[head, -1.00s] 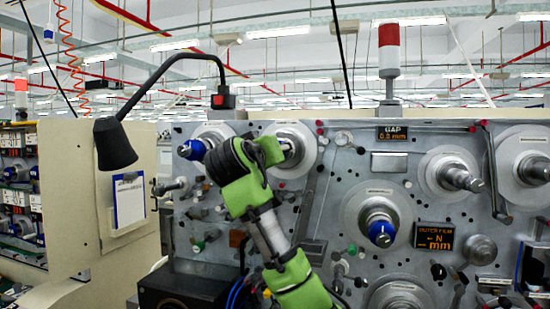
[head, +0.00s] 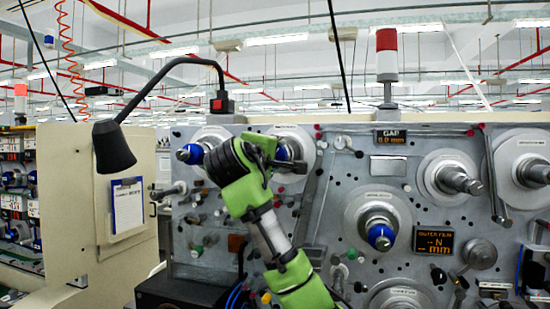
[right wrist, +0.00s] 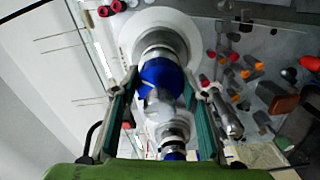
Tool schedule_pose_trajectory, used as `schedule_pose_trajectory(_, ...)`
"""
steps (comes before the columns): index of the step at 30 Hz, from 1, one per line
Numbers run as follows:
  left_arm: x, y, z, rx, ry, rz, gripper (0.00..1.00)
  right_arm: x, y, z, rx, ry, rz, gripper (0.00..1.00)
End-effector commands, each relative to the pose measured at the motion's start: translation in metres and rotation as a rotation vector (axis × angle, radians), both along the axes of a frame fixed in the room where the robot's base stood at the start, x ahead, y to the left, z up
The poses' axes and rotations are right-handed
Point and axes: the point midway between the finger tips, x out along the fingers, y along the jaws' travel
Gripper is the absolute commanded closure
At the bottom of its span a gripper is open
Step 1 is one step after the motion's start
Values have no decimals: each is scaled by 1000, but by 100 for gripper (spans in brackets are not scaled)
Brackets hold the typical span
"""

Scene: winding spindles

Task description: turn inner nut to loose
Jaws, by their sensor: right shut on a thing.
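A blue nut (right wrist: 158,73) sits on a steel spindle in front of a white disc (head: 298,138). My right gripper (head: 284,154) is at this spindle in the head view. In the right wrist view its two fingers (right wrist: 158,82) lie on either side of the blue nut and are shut on it. The green gripper body hides part of the nut in the head view, where a bit of blue (head: 281,153) shows. The shaft end of the spindle points toward the wrist camera. My left gripper is not in view.
Another spindle with a blue nut (head: 190,153) stands close to the left of my right gripper. A third blue-nut spindle (head: 380,236) is at lower right. Several knobs and rollers stick out of the grey panel (head: 345,185). A black lamp (head: 113,146) hangs at left.

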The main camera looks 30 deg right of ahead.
Motion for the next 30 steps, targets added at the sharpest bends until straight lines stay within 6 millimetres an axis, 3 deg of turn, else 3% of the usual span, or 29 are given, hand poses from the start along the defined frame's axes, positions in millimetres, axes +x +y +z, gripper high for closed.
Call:
schedule_pose_trajectory(15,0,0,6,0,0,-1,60,0,1,3,-303,348,1,81)
schedule_pose_trajectory(30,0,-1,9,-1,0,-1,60,0,1,2,-443,517,2,81)
